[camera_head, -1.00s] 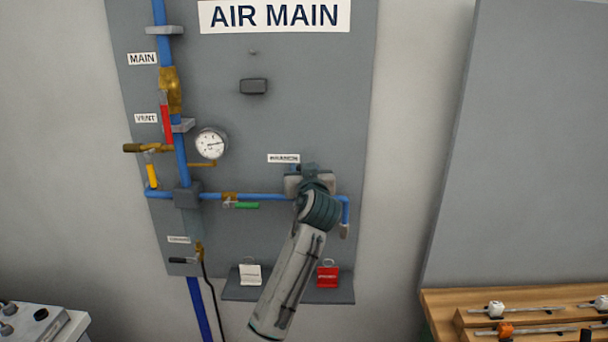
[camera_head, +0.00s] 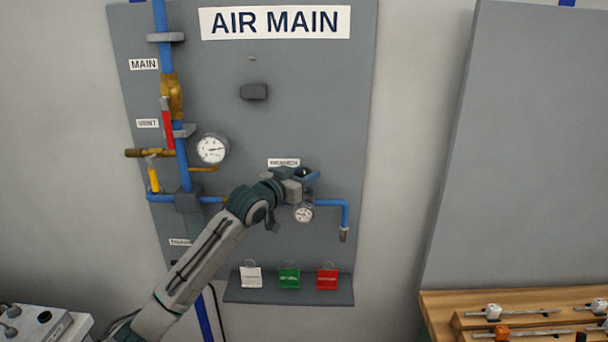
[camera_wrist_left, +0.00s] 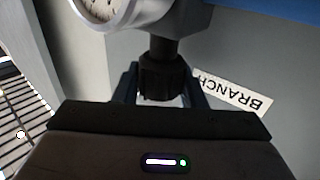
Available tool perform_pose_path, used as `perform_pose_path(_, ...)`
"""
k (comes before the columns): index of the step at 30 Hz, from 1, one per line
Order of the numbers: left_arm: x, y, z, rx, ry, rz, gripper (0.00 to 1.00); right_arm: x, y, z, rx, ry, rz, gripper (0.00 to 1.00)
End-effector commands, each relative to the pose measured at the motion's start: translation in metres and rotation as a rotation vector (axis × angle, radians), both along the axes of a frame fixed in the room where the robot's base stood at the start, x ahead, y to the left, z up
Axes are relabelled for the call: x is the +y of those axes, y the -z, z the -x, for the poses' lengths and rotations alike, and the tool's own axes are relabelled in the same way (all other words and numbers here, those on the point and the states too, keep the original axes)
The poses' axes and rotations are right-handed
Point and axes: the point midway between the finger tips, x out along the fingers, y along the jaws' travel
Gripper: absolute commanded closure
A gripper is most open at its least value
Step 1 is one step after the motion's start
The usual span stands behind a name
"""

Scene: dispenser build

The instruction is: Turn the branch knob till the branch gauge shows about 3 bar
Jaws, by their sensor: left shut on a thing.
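The black branch knob (camera_wrist_left: 163,78) sits between the two fingers of my left gripper (camera_wrist_left: 163,92) in the left wrist view, and the gripper is shut on it. In the head view my left gripper (camera_head: 302,178) is at the branch regulator, just below the small BRANCH label (camera_head: 284,162), and covers the knob. The round branch gauge (camera_head: 303,213) shows just below the gripper, but its needle is too small to read. In the left wrist view the gauge (camera_wrist_left: 100,8) is cut by the top edge and its reading is hidden. My right gripper is not in view.
A larger gauge (camera_head: 212,149) is left of the regulator. White, green (camera_head: 289,278) and red tags hang at the shelf below. My left forearm covers part of the blue pipe.

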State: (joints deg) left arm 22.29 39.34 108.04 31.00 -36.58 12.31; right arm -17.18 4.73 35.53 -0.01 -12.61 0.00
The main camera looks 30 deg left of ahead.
Motion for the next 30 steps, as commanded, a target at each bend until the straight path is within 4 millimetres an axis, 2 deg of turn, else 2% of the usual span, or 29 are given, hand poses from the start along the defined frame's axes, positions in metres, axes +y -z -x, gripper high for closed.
perform_pose_path(12, 0.0002, -0.0020, -0.0001, -0.005, 0.129, -0.001, 0.86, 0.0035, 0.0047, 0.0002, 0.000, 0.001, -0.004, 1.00)
perform_pose_path(29, 0.0001, -0.0020, -0.0002, -0.004, 0.148, -0.003, 0.86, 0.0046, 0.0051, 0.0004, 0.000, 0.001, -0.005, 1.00)
perform_pose_path(30, 0.0000, -0.0020, -0.0002, -0.004, 0.148, -0.003, 0.59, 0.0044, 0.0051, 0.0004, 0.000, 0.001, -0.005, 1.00)
